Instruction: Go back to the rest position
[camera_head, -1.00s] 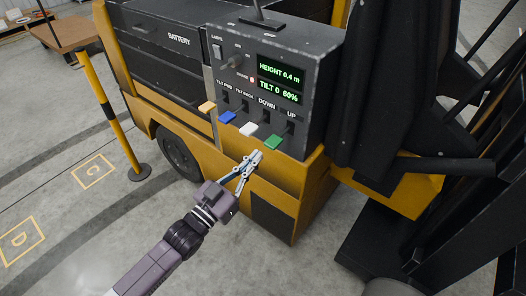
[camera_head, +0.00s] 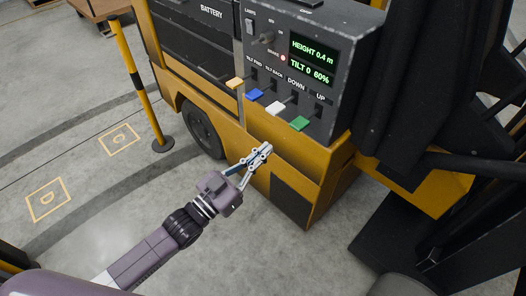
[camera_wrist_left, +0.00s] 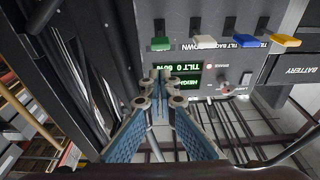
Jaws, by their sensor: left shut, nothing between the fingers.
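My left gripper (camera_head: 265,148) is shut and empty. In the head view it shows in front of the forklift's yellow body (camera_head: 310,160), below and left of the control panel (camera_head: 300,60). The panel carries an orange lever (camera_head: 235,83), a blue lever (camera_head: 255,95), a white lever (camera_head: 275,108) and a green lever (camera_head: 299,123). Its display (camera_head: 311,60) reads HEIGHT 0.4 m and TILT 0 60%. In the left wrist view my shut fingertips (camera_wrist_left: 161,76) overlap the display, with the levers beyond, apart from the fingers. My right gripper is not in view.
A yellow-black post (camera_head: 140,80) stands on the floor at the left, near a brown board (camera_head: 98,8). The forklift's wheel (camera_head: 203,130) and dark mast parts (camera_head: 440,90) are close by. The grey floor at lower left is open, with marked squares (camera_head: 46,200).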

